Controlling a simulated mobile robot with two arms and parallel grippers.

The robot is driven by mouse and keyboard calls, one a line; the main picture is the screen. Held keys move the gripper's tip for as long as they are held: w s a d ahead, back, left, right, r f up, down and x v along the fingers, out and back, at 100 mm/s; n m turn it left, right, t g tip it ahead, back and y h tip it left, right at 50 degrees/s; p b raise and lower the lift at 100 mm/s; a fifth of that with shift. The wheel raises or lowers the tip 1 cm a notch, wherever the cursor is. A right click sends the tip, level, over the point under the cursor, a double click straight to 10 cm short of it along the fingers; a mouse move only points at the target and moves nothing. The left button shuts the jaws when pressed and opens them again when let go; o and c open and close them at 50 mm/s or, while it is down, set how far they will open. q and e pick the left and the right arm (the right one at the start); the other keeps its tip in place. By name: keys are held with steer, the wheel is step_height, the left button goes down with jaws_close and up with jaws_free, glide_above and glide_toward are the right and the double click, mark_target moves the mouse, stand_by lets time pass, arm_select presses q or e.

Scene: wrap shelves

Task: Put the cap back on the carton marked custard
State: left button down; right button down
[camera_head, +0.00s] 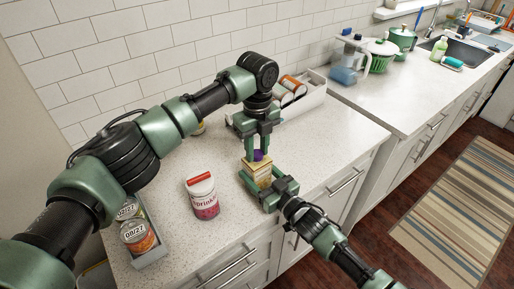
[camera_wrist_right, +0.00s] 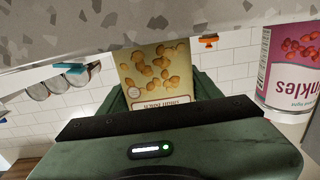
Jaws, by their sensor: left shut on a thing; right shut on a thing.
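A yellowish carton (camera_head: 259,174) stands upright near the counter's front edge. My right gripper (camera_head: 268,184) is shut on it from the front right. The carton also shows upside down in the right wrist view (camera_wrist_right: 157,72), with round golden-brown pictures on its face; I cannot read its lettering surely. My left gripper (camera_head: 258,148) points down from above and is shut on the cap. The fingers hide much of the cap, so I cannot tell whether it is seated on the spout.
A red-lidded sprinkles jar (camera_head: 203,197) stands left of the carton and also shows in the right wrist view (camera_wrist_right: 291,68). A grey tray (camera_head: 150,257) of cans is at the front left. A white bin (camera_head: 305,101) with cans stands behind. The counter (camera_head: 340,140) right of the carton is clear.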

arm_select(q)
steer(key=m, duration=0.6)
steer(key=shift+m, duration=0.3)
steer(key=m, duration=0.5)
steer(key=shift+a, duration=0.1)
steer(key=c, duration=1)
jaws_free()
steer(key=shift+c, duration=0.2)
steer(key=shift+r, duration=0.15)
steer(key=shift+r, duration=2.1)
steer(key=shift+c, duration=0.4)
